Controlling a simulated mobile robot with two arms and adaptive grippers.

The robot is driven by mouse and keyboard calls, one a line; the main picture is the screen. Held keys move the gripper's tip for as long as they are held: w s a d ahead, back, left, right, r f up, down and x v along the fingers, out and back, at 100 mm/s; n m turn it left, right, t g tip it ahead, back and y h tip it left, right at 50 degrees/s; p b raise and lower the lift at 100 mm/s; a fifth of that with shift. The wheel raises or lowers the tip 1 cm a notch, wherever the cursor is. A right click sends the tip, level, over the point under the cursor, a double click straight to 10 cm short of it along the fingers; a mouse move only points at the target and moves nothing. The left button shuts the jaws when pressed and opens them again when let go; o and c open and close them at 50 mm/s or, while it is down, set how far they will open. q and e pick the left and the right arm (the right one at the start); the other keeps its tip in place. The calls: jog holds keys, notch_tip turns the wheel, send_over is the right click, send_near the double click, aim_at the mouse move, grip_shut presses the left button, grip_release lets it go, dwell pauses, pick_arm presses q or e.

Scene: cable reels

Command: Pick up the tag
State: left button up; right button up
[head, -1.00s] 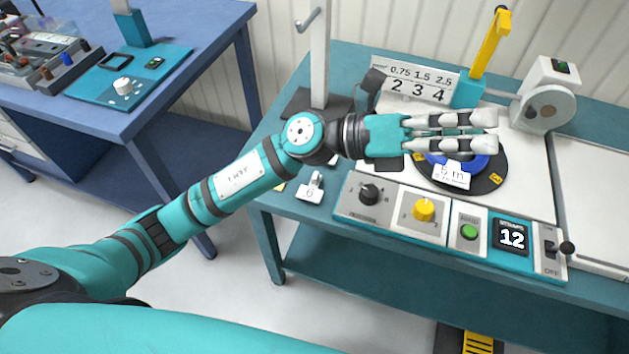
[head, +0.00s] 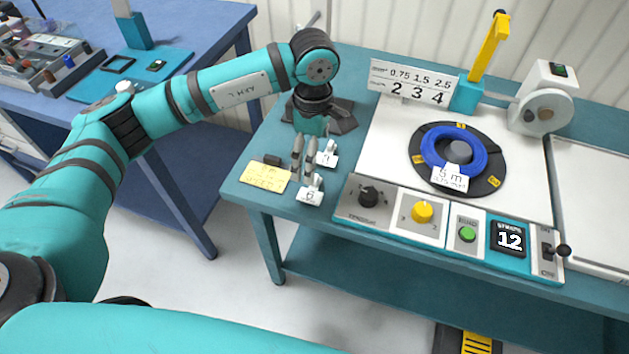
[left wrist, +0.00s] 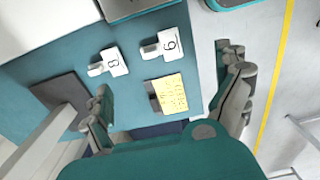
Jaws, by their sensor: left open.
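Two small white tags with clips lie on the left end of the teal bench. One tag marked 6 (head: 310,196) is near the front edge, and a second tag (head: 327,158) lies behind it. In the left wrist view the tag marked 6 (left wrist: 171,45) and the other, which reads like 8 (left wrist: 115,62), lie face up. My left gripper (head: 301,177) points down above them, open and empty; in the left wrist view its fingers (left wrist: 165,75) are wide apart. A white "5 m" label (head: 450,178) lies against the blue cable coil (head: 478,168). My right gripper is not in view.
A yellow note (head: 265,177) with a dark block (head: 272,159) lies left of the tags. The control panel (head: 385,208) stands close on their right. A dark stand base (head: 340,115) is behind. A blue table (head: 215,50) is at left.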

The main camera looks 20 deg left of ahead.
pick_arm(q)
jog(key=p, duration=0.1)
send_over(313, 189)
notch_tip(313, 189, down, 6)
jog(key=shift+f, duration=0.25)
notch_tip(313, 189, down, 5)
jog(key=shift+r+p, duration=0.1)
jog(key=shift+p, duration=0.95)
jog(key=shift+f, duration=0.3)
jog(key=c, duration=1)
